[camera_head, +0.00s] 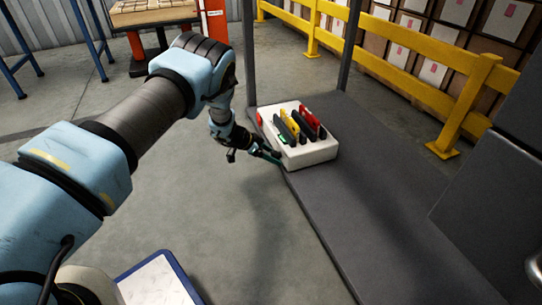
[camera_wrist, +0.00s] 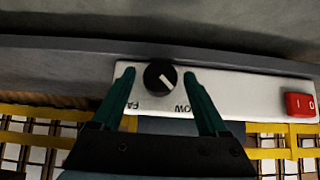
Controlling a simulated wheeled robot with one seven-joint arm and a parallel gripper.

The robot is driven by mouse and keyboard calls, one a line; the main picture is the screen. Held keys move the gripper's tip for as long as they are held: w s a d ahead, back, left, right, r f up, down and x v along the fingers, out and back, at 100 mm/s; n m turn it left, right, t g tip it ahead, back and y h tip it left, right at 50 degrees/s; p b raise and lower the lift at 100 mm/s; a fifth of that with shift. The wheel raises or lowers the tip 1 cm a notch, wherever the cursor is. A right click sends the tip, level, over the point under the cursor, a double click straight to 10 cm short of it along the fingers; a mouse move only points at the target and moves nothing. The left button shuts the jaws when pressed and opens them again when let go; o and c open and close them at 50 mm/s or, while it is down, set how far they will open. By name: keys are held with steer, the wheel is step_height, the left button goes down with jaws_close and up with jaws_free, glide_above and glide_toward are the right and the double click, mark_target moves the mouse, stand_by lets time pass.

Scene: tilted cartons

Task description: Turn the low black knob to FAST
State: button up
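The black knob (camera_wrist: 160,77) sits on the white panel (camera_wrist: 240,92) of a box, seen upside down in the wrist view. Its white pointer line slants to the lower right, towards the partly hidden label ending in "OW". A label starting "FA" shows to the lower left, partly behind a finger. My gripper (camera_wrist: 159,75) is open, its two green fingers on either side of the knob, with a visible gap to each side. Whether the fingertips reach the knob's depth, I cannot tell. In the head view, my gripper (camera_head: 270,156) is at the box's (camera_head: 312,154) near left side; the knob is not discernible.
A red rocker switch (camera_wrist: 299,105) is on the same panel, to the right. Red, yellow and black handles (camera_head: 291,122) stand in the box top. The box sits on a dark grey bench (camera_head: 375,200) with upright posts. Yellow railing (camera_head: 420,90) is behind.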

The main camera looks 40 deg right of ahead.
jaws_close()
stand_by(0.4)
steer(key=shift+r+p, duration=0.1)
steer(key=shift+p, duration=0.2)
steer(key=shift+s+a+m+t+h+p, duration=0.15)
steer(key=shift+m+t+h+p, duration=0.4)
steer(key=shift+t+p, duration=0.4)
steer(key=m+t+h+b, duration=0.1)
steer(key=m+t+h, duration=0.1)
steer(key=f+m+t+h+b, duration=0.1)
steer(key=m+t+h, duration=0.1)
steer(key=m+t, duration=0.1)
steer(key=m+t+h+b, duration=0.2)
steer(key=t, duration=0.1)
steer(key=shift+s+f+m+t+h, duration=0.25)
steer(key=shift+s+m+h, duration=0.1)
steer(key=shift+s, duration=0.05)
steer(key=shift+h, duration=0.3)
